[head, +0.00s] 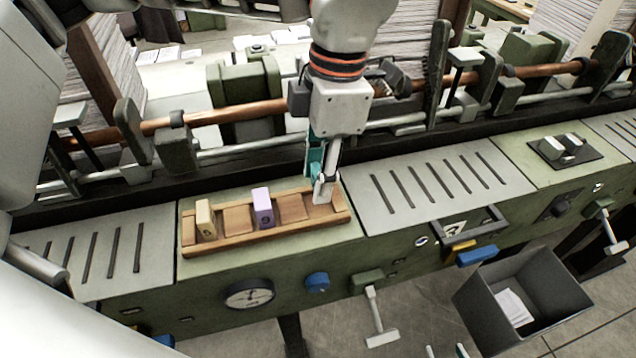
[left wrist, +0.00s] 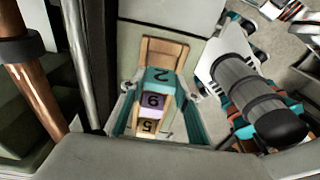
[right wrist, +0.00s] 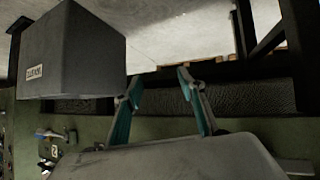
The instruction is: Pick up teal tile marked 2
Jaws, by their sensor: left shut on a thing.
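The teal tile marked 2 (left wrist: 160,80) shows in the left wrist view between the fingers of my left gripper (left wrist: 158,100). In the head view my left gripper (head: 324,190) points down over the right end of the wooden tray (head: 215,246), and its fingers mostly hide the tile. It is shut on the tile; I cannot tell whether the tile is clear of the tray. A purple tile (head: 263,207) and a beige tile marked 5 (head: 205,220) stand in the tray to the left. My right gripper (right wrist: 156,82) is open and empty, low in front of the machine.
A dark grey bin (head: 478,318) with papers inside stands at lower right; it also shows in the right wrist view (right wrist: 80,55). Slotted grey plates (head: 435,190) flank the tray. A copper-coloured roller bar (head: 240,112) runs behind it, close to my left arm.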

